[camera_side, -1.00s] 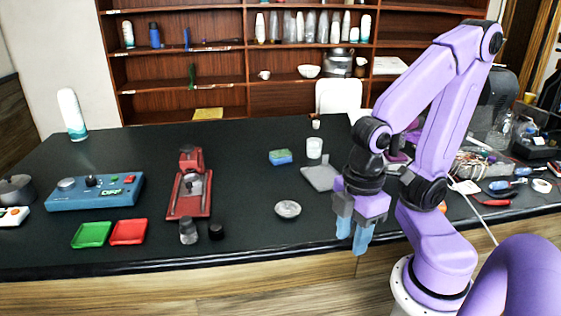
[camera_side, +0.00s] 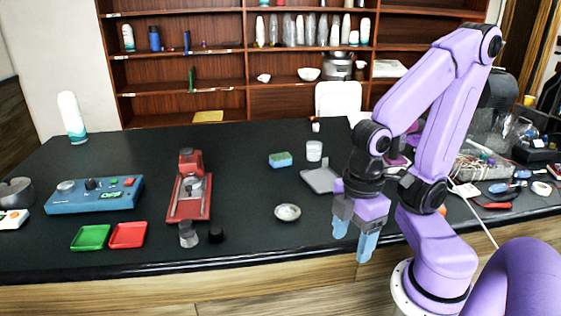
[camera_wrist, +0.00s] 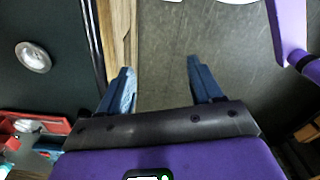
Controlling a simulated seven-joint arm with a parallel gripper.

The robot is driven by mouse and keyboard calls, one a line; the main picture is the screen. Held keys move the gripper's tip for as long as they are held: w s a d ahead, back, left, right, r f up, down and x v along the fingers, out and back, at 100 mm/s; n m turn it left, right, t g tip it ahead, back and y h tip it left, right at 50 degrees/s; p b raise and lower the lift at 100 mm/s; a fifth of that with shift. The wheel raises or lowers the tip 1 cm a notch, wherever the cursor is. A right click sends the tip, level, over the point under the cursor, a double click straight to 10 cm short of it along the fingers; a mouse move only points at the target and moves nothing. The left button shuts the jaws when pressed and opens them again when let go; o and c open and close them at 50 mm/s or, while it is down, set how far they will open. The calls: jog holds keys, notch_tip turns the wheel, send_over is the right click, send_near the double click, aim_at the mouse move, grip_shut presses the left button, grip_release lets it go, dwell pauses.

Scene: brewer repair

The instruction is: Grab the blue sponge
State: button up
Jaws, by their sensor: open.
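The blue sponge (camera_side: 281,160) has a green top and lies on the black table right of the middle in the side view. It does not show in the wrist view. My gripper (camera_side: 354,241) is open and empty at the table's front edge, to the right of the sponge and nearer the camera, clear of it. In the wrist view my gripper (camera_wrist: 163,82) has its two blue fingers apart with only the table edge and the floor beyond them.
A small metal dish (camera_side: 287,212) lies between sponge and front edge; it also shows in the wrist view (camera_wrist: 33,57). A grey scale-like plate (camera_side: 320,180) and white cup (camera_side: 314,151) stand right of the sponge. A red device (camera_side: 189,197) stands left.

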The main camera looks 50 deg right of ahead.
jog(key=o, duration=0.5)
